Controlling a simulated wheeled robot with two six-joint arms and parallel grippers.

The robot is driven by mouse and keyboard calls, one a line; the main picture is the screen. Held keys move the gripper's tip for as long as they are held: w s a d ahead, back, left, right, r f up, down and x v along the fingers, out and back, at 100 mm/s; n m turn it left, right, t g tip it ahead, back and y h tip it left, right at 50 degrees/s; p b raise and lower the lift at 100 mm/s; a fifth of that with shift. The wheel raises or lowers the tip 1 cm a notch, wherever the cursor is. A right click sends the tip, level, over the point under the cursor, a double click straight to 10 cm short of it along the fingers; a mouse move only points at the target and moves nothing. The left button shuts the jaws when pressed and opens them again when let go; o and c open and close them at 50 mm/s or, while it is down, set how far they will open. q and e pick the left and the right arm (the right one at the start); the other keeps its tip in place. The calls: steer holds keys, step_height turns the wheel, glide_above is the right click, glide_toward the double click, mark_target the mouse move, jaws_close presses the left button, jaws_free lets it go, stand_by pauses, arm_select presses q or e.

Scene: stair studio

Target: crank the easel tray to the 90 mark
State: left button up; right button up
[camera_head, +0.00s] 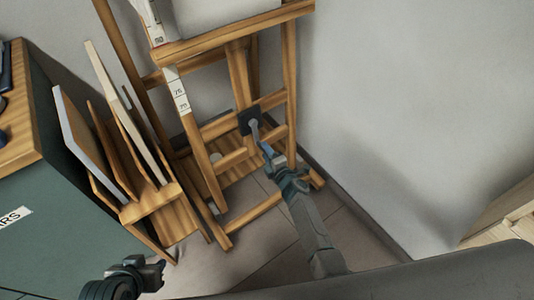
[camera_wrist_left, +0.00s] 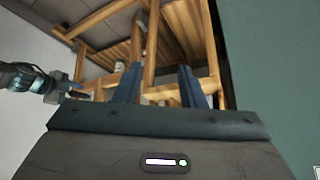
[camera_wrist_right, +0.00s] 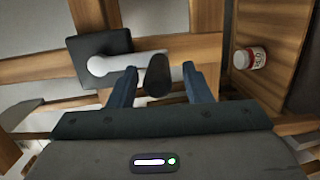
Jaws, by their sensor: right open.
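The wooden easel (camera_head: 214,170) stands against the wall, with its tray (camera_head: 232,32) across the upper part. A white scale strip (camera_head: 180,90) on its left post reads 75 and 70 below the tray; the higher numbers are too small to read surely. The crank (camera_head: 254,130) has a black plate and a pale arm. In the right wrist view its dark knob (camera_wrist_right: 158,76) lies between the fingers of my right gripper (camera_head: 267,150), which is open with gaps beside the knob. My left gripper (camera_head: 154,272) is open and empty, low and left, away from the easel.
A wooden rack with upright panels (camera_head: 150,200) stands left of the easel, beside a green cabinet (camera_head: 60,215). The wall (camera_head: 420,100) is bare to the right.

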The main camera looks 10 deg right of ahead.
arm_select(q)
steer(key=shift+s+a+r+g+y+p, duration=0.3)
steer(key=shift+s+a+r+g+p, duration=0.25)
steer(key=shift+a+r+g+p, duration=0.15)
steer(key=shift+s+a+r+g+y+p, duration=0.3)
steer(key=shift+s+a+r+g+p, duration=0.25)
steer(key=shift+r, duration=0.2)
arm_select(e)
steer(key=v, duration=1)
steer(key=shift+s+d, duration=0.15)
steer(key=shift+s, duration=0.25)
arm_select(q)
steer(key=shift+d, duration=0.1)
arm_select(e)
steer(key=shift+r, duration=0.15)
